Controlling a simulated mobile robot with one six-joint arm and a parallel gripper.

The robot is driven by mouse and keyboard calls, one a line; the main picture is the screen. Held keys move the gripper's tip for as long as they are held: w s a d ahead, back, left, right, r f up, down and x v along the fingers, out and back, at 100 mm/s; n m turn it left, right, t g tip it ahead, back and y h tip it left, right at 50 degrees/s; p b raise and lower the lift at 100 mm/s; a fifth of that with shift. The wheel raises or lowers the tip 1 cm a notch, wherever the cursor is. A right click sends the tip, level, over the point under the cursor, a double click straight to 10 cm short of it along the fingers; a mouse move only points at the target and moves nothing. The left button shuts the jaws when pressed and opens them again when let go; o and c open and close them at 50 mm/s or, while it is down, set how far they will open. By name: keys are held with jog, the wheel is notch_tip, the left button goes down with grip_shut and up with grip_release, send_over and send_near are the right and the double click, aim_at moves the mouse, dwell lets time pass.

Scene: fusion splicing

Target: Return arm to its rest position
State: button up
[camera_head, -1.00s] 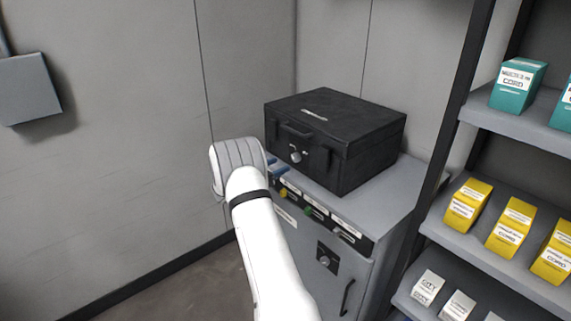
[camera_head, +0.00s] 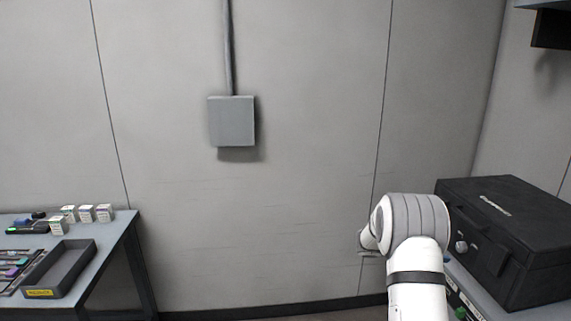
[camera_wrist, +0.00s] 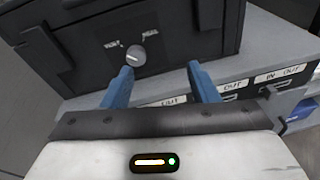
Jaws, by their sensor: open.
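My gripper (camera_wrist: 162,82) shows in the wrist view with its two blue fingers apart and nothing between them. Its fingers point toward the front of the black case (camera_wrist: 185,35), near the round knob (camera_wrist: 139,56). I cannot tell the exact gap to the case. In the head view my white arm stands at the lower right, in front of the black case (camera_head: 515,235).
The black case sits on a grey cabinet (camera_wrist: 263,48) with labelled slots. A table (camera_head: 122,222) with a grey tray (camera_head: 85,262) and several small boxes (camera_head: 86,213) stands at the left. A grey wall box (camera_head: 232,122) hangs between.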

jog(key=s+a+r+m+y+p, duration=0.1)
jog(key=s+a+r+m+y, duration=0.35)
jog(key=s+a, duration=0.3)
jog(key=s+a+r+m+y+p, duration=0.1)
jog(key=s+a+r+m+y, duration=0.35)
jog(key=s, duration=0.45)
jog(key=s+a+r+m+t+y+p, duration=0.2)
jog(key=s+a+m+y, duration=0.5)
jog(key=s+a, duration=1)
jog(key=shift+a+r+t+p, duration=0.35)
jog(key=shift+a+t+p, duration=0.1)
jog(key=shift+a, duration=0.65)
jog(key=shift+c, duration=0.3)
